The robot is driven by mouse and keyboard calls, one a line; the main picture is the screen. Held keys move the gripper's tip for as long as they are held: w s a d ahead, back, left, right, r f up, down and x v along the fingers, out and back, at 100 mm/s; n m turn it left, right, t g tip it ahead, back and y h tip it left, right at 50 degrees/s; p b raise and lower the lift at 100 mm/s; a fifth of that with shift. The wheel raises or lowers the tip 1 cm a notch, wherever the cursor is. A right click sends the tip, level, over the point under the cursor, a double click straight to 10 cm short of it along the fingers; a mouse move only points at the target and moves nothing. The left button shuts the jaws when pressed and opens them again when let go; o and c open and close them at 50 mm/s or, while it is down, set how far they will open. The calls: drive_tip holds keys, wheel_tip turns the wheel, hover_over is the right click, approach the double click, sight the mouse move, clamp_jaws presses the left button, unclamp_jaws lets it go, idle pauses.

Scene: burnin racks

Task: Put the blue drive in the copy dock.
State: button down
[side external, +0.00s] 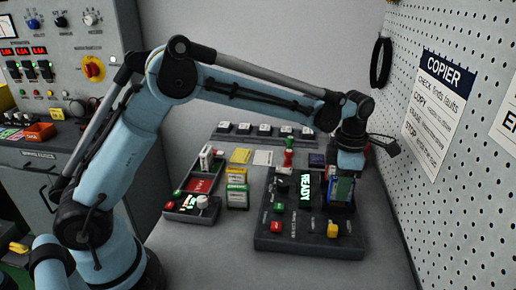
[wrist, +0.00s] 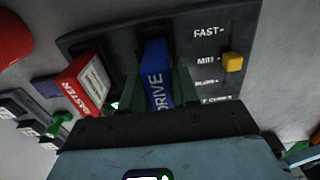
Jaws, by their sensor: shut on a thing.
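The blue drive (wrist: 157,72), lettered DRIVE, stands between the green fingers of my gripper (wrist: 158,90) in the wrist view. The gripper is shut on it. In the side view my gripper (side external: 343,186) points down over the right part of the dark copy dock (side external: 300,245), beside its lit READY display (side external: 305,187). The drive's lower end is hidden, so I cannot tell whether it is seated in a slot or just above it. A red drive (wrist: 84,84) lettered MASTER stands on the dock to the left of the blue drive.
The dock has a yellow slider (wrist: 233,62) beside speed labels, and a red button (side external: 275,227). A smaller dark tray (side external: 190,207) with a red panel lies left of the dock. A pegboard wall (side external: 450,200) stands close on the right.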

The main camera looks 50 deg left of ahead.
drive_tip(key=shift+f, duration=0.6)
idle(1.2)
drive_tip(key=shift+c, duration=1.8)
unclamp_jaws()
drive_tip(key=shift+r, duration=3.55)
